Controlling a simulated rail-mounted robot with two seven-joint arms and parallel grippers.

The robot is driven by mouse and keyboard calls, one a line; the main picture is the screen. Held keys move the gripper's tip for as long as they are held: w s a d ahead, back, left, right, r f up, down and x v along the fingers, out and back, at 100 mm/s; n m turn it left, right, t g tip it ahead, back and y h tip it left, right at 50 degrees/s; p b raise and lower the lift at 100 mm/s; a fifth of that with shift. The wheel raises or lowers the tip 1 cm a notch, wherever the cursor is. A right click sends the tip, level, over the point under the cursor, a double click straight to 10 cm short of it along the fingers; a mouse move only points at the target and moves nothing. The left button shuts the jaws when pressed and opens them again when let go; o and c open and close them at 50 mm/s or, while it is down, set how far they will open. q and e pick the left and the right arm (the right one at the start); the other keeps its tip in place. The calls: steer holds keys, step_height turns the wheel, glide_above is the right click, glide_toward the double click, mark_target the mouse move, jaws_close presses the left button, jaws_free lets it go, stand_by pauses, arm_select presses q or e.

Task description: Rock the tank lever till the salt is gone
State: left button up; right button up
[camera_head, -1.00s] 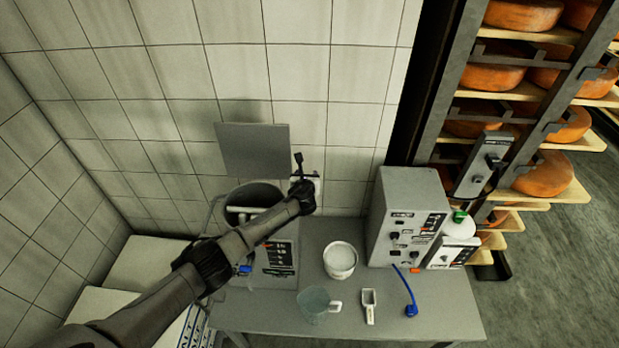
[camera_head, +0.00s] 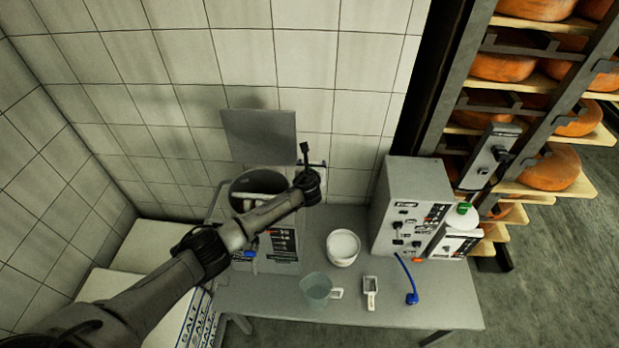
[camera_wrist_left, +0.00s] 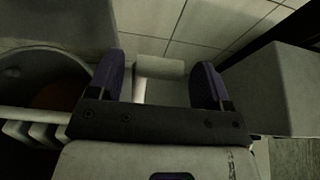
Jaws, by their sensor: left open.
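The tank (camera_head: 232,188) stands at the left of the table with its square lid (camera_head: 258,137) raised behind it. Pale bars show inside its open top. My left arm reaches across the tank's front, and my left gripper (camera_head: 305,163) is at the tank's right side near the wall. In the left wrist view its two dark fingers stand apart, with a pale T-shaped piece (camera_wrist_left: 158,66), apparently the lever, showing between or beyond them. I cannot tell whether they touch it. The tank's rim (camera_wrist_left: 75,58) is at left there, with something brownish inside. Salt is not clearly visible. My right gripper is out of view.
A white tub (camera_head: 343,248), a clear jug (camera_head: 316,288), a scoop (camera_head: 370,290) and a blue-ended cable (camera_head: 411,297) are on the table. A grey control box (camera_head: 408,200) stands at right, beside a rack of cheese wheels (camera_head: 552,168). Salt sacks (camera_head: 118,285) lie at lower left.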

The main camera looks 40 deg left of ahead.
arm_select(q)
steer(key=v, duration=1.1)
steer(key=shift+s+d, duration=0.2)
steer(key=shift+s, duration=0.1)
